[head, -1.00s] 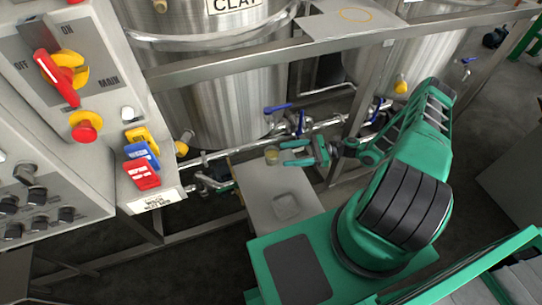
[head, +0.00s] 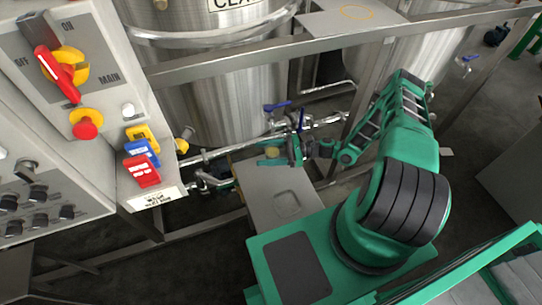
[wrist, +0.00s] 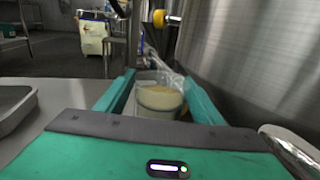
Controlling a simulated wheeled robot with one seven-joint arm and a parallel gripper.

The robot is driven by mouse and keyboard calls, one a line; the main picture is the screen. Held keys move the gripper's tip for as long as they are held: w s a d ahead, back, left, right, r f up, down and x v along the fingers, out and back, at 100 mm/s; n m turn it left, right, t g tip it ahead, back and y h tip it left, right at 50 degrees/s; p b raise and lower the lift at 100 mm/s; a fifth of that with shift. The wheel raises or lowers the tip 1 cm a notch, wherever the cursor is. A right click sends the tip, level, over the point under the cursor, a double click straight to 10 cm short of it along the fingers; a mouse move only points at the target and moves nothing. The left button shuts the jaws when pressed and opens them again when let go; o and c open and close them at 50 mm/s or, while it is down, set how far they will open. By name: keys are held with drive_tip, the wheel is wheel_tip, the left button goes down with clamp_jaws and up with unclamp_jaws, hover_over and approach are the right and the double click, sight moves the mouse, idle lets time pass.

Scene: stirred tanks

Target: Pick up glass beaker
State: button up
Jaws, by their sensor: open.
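The glass beaker (wrist: 160,98) holds a pale yellowish content and stands at the far end of the grey table (head: 262,176). In the wrist view it sits between the two green fingers of my gripper (wrist: 160,95), its lower part hidden by the gripper body. The fingers are open, one on each side of it; I cannot tell whether either touches it. In the head view my gripper (head: 272,150) is at the table's far end, and only a small yellowish bit of the beaker (head: 271,152) shows between the fingers.
A square tray (head: 287,203) lies on the table nearer to me. Pipes with blue-handled valves (head: 277,106) run just behind the gripper. A large steel tank (head: 215,90) rises behind. A control panel (head: 90,100) stands at the left, and a steel rail (head: 330,45) crosses above.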

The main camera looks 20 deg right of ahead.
drive_tip(key=shift+a, duration=0.15)
drive_tip(key=c, duration=1.2)
drive_tip(key=shift+c, duration=0.6)
drive_tip(key=shift+r, duration=0.1)
